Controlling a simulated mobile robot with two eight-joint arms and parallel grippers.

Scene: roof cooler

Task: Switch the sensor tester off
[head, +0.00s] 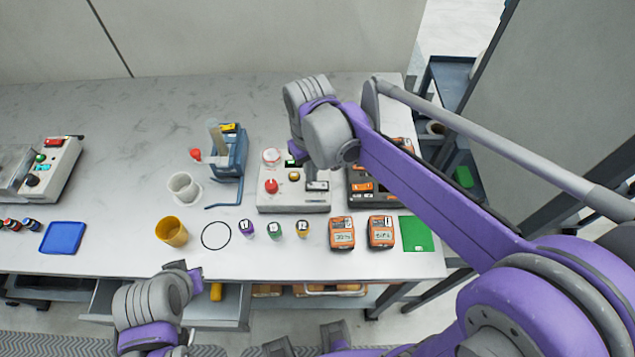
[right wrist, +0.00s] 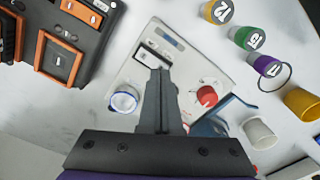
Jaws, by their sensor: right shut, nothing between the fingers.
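The light grey box that looks like the sensor tester (head: 290,203) stands on the bench, partly hidden by my right wrist.
A dark case with orange devices (head: 362,187) stands close right of the tester. A blue stand (head: 238,155), white cup (head: 184,188) and yellow cup (head: 171,232) are left. Coloured vials (head: 275,231) and two orange meters (head: 342,233) line the front. Bare bench lies behind.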

